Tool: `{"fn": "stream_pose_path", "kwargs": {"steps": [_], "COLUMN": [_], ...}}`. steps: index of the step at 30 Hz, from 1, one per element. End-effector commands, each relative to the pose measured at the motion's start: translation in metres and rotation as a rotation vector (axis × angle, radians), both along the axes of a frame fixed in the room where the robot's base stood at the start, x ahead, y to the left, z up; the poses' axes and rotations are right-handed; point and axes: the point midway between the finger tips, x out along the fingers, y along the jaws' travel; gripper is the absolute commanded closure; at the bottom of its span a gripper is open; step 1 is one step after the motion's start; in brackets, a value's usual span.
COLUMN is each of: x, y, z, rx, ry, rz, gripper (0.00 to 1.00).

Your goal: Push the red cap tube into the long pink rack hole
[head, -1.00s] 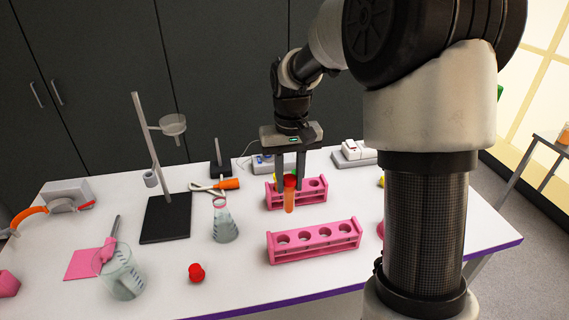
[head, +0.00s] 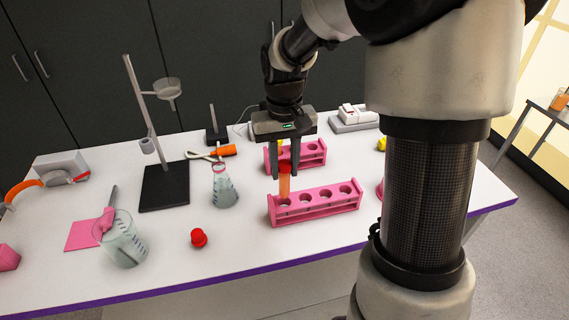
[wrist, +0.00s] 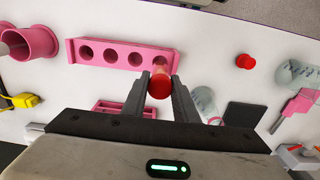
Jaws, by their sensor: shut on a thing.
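My gripper (head: 286,172) is shut on the red cap tube (head: 284,187), an upright orange tube with a red cap. The long pink rack (head: 318,208) stands at the front of the table with a row of holes. The tube's lower end is at the leftmost hole in the head view; I cannot tell whether it is inside or just above. In the wrist view the red cap tube (wrist: 160,83) sits between the fingers and covers the right end of the long pink rack (wrist: 105,44). The other holes look empty.
A shorter pink rack (head: 312,157) stands just behind. A conical flask (head: 223,188), a loose red cap (head: 198,238), a beaker (head: 122,242) and a black-based stand (head: 163,187) are to the left. The table front right of the loose cap is clear.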

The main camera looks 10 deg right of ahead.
Motion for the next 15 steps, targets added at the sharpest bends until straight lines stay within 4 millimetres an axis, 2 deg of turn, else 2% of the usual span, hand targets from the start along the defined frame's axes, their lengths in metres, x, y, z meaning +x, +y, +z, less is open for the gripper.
{"fn": "stream_pose_path", "kwargs": {"steps": [4, 6, 15], "x": [0.0, 0.0002, 0.0001], "y": [-0.0001, -0.0001, -0.0003], "z": [-0.0156, -0.0106, -0.0108], "rx": [0.0, 0.0, 0.0], "ry": [0.0, -0.001, 0.0], "rz": [0.0, 0.0, -0.001], "gripper": [0.96, 0.96, 0.96]}}
